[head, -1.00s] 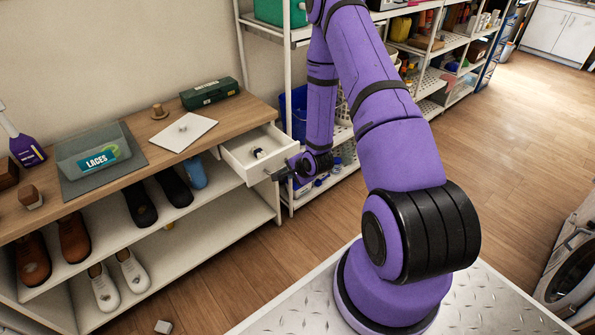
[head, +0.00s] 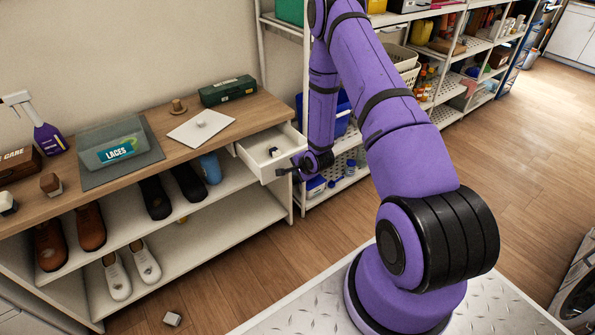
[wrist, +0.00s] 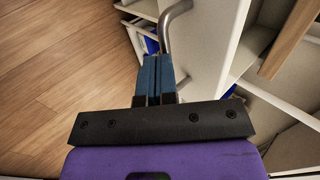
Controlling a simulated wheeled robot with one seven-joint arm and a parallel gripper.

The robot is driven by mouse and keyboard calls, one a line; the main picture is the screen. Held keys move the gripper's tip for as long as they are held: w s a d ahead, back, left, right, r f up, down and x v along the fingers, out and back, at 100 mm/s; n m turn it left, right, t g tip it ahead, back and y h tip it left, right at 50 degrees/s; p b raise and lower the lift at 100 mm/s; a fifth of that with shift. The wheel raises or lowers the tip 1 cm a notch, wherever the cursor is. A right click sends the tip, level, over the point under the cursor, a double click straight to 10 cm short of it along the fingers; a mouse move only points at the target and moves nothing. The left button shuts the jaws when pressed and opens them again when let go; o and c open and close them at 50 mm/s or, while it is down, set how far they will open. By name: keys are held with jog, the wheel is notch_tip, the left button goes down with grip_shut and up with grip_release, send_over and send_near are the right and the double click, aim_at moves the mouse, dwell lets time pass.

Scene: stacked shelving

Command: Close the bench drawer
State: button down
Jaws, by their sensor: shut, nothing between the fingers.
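The bench drawer (head: 285,168) is white and stands partly open at the right end of the wood-topped bench (head: 80,186). A small dark and white item (head: 274,152) lies inside it. My gripper (head: 283,172) is at the outside of the drawer front, its fingers together and empty. In the wrist view the blue-grey fingers (wrist: 155,62) point at the white drawer front (wrist: 200,45), beside its curved grey metal handle (wrist: 166,32). The fingertips are close to the front; whether they touch it I cannot tell.
On the bench top are a green box (head: 228,90), a white board (head: 200,127), a laces box (head: 118,151) and a purple spray bottle (head: 47,138). A white shelving rack (head: 300,75) stands close right of the drawer. A small block (head: 172,319) lies on the floor.

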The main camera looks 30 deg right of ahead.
aim_at(267, 145)
jog(key=w, duration=2)
jog(key=shift+a, duration=0.35)
jog(key=shift+s, duration=0.15)
